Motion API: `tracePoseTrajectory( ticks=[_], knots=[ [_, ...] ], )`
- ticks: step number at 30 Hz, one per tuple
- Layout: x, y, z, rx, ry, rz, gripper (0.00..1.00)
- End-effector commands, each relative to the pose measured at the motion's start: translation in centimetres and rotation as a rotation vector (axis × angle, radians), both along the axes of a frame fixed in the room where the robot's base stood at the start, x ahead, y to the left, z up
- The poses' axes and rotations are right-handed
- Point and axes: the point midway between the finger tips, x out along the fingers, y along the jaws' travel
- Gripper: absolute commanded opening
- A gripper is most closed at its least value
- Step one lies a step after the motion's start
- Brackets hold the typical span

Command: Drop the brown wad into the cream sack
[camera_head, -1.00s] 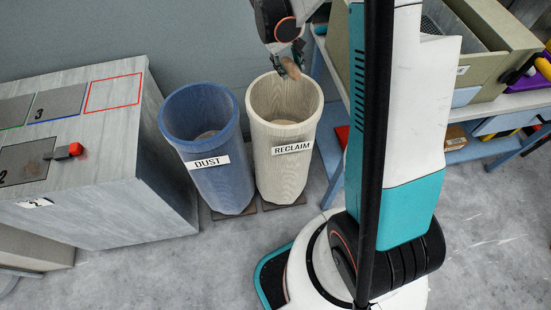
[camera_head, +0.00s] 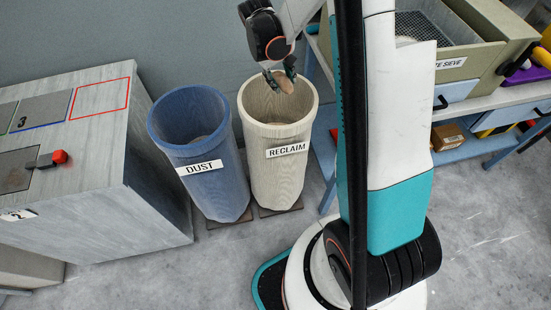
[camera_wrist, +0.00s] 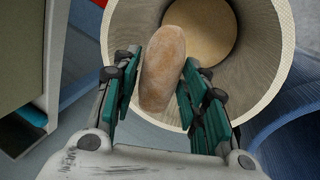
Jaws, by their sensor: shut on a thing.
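The brown wad (camera_wrist: 162,68) is held between the two fingers of my gripper (camera_wrist: 160,85) in the wrist view. In the head view the wad (camera_head: 286,86) and my gripper (camera_head: 280,78) are above the mouth of the cream sack (camera_head: 275,157), which is labelled RECLAIM. The wrist view shows the cream sack (camera_wrist: 262,60) open below the wad, with a tan bottom inside. The sack stands upright.
A blue sack (camera_head: 213,190) labelled DUST stands close at the left of the cream sack. A grey cabinet (camera_head: 90,190) with a red-knobbed handle is further left. A bench with a sieve box (camera_head: 475,75) stands at the right. Bare floor (camera_head: 150,275) lies in front.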

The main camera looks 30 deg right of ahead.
Motion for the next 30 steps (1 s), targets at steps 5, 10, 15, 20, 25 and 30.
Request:
tracePoseTrajectory(
  ticks=[5, 10, 15, 20, 25, 30],
  knots=[
    [0.0, 0.0, 0.1, 0.000, 0.000, 0.000, 0.58],
    [0.0, 0.0, 0.1, 0.000, 0.000, 0.000, 0.63],
    [0.0, 0.0, 0.1, 0.000, 0.000, 0.000, 0.63],
    [0.0, 0.3, 0.9, 0.000, 0.000, 0.001, 0.63],
    [0.0, 1.1, 3.6, 0.000, -0.001, 0.001, 0.63],
    [0.0, 2.2, 7.0, 0.000, 0.001, 0.002, 0.63]
  ],
)
